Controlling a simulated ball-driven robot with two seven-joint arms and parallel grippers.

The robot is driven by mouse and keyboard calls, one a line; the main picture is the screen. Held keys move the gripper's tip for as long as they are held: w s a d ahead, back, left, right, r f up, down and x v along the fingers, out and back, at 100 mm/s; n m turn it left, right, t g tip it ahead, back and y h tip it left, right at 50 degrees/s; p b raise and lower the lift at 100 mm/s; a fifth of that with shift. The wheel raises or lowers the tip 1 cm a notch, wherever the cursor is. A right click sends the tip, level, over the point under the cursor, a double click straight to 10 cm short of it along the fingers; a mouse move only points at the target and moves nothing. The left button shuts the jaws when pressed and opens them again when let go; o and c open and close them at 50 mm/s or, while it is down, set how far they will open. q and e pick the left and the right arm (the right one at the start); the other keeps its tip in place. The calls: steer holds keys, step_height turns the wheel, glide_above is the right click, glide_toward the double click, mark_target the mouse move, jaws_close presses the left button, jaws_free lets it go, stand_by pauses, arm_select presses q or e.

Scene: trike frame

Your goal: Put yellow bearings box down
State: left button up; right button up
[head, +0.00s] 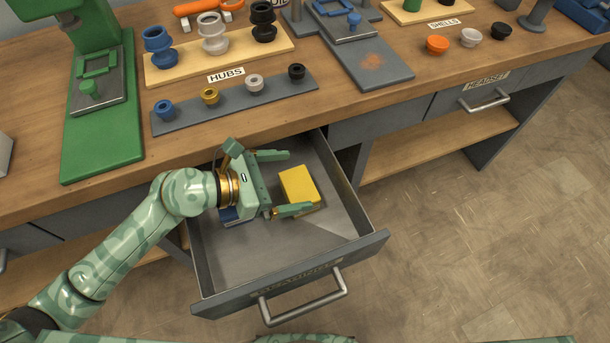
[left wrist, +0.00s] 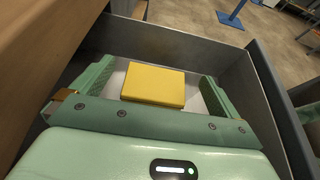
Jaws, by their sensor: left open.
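The yellow bearings box (head: 299,187) rests in the open grey drawer (head: 365,246), right of its middle. My left gripper (head: 285,182) reaches into the drawer from the left, its fingers spread wide. In the left wrist view the yellow box (left wrist: 154,85) lies between the two open fingers (left wrist: 158,88), with a gap on each side. A blue item (head: 236,214) shows partly under my left gripper inside the drawer. My right gripper does not show.
The drawer's front has a metal handle (head: 303,297). Above it, the wooden bench (head: 225,125) carries a grey strip (head: 237,105) with several small hubs and a green press (head: 103,120) at left. The drawer's front floor is bare.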

arm_select(q)
steer(key=v, duration=0.7)
steer(key=shift+a+p, duration=0.15)
steer(key=shift+p, duration=0.3)
steer(key=shift+r, duration=0.15)
